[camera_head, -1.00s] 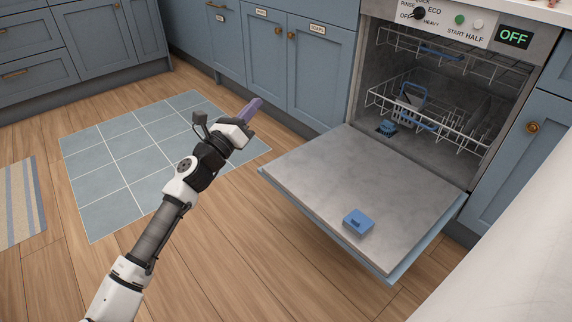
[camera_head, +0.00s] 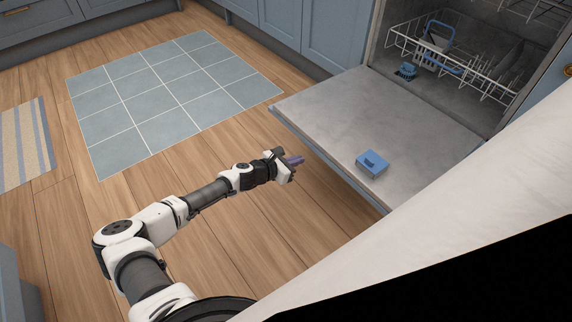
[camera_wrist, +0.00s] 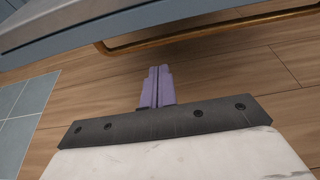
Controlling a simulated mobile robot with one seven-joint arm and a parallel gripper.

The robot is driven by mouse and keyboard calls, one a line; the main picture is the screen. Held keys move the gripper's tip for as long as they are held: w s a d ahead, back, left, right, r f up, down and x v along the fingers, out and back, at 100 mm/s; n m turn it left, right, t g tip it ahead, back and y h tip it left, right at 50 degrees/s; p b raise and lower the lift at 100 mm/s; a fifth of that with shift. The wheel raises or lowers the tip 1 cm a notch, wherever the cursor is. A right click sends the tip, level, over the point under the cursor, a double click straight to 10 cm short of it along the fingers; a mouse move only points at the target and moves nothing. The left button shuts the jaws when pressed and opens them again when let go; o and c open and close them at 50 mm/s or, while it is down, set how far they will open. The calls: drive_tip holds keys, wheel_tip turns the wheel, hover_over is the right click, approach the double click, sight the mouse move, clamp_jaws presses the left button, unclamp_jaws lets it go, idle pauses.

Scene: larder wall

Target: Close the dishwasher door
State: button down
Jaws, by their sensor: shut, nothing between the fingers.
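The dishwasher door (camera_head: 330,110) is folded down and open, lying about level in front of the dishwasher cavity (camera_head: 455,85). A blue dispenser box (camera_head: 372,162) sits on its inner face. My gripper (camera_head: 298,160), with purple fingers, is shut and empty. It is low, beside the door's outer edge and apart from it. In the wrist view the shut fingers (camera_wrist: 157,85) point towards the underside of the door (camera_wrist: 140,22), where a brass bar handle (camera_wrist: 200,33) runs across. The gap between fingertips and handle is hard to judge.
A wire rack (camera_head: 450,60) is inside the cavity. A pale counter (camera_head: 460,190) covers the lower right of the head view. Blue cabinets (camera_head: 330,35) stand left of the dishwasher. The wood floor and tiled patch (camera_head: 165,100) are clear.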

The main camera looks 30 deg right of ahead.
drive_tip(key=shift+w+d+r+b, duration=0.1)
drive_tip(key=shift+d+r+b, duration=0.45)
drive_tip(key=shift+d+r, duration=0.9)
drive_tip(key=shift+a+r, duration=0.1)
